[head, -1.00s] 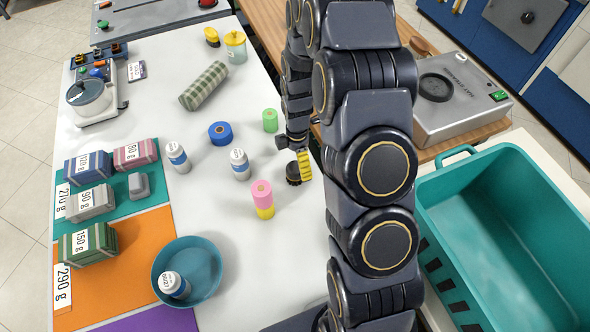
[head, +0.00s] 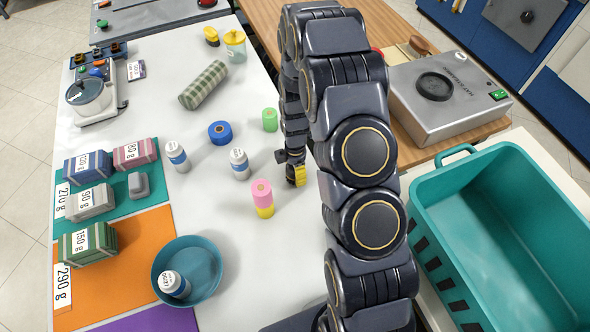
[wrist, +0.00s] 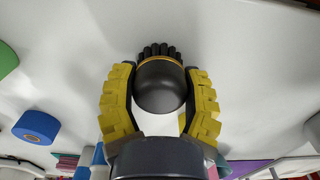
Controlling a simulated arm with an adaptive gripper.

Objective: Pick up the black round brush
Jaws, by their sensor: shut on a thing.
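The black round brush (wrist: 161,86) is in the wrist view, with a rounded dark body, a thin orange ring and black bristles at its far end. My gripper (wrist: 160,72) has its yellow padded fingers closed around the brush body, one on each side. In the head view my gripper (head: 297,175) is low over the white table, right of the white bottles and the pink and yellow rolls. The brush is hidden behind the fingers there. I cannot tell whether it touches the table.
A green roll (head: 270,120), a blue tape roll (head: 220,133), a white bottle (head: 240,164) and a pink roll (head: 262,192) stand left of my gripper. A teal bowl (head: 158,262) is at front left. A teal crate (head: 440,180) and metal scale (head: 470,120) are at right.

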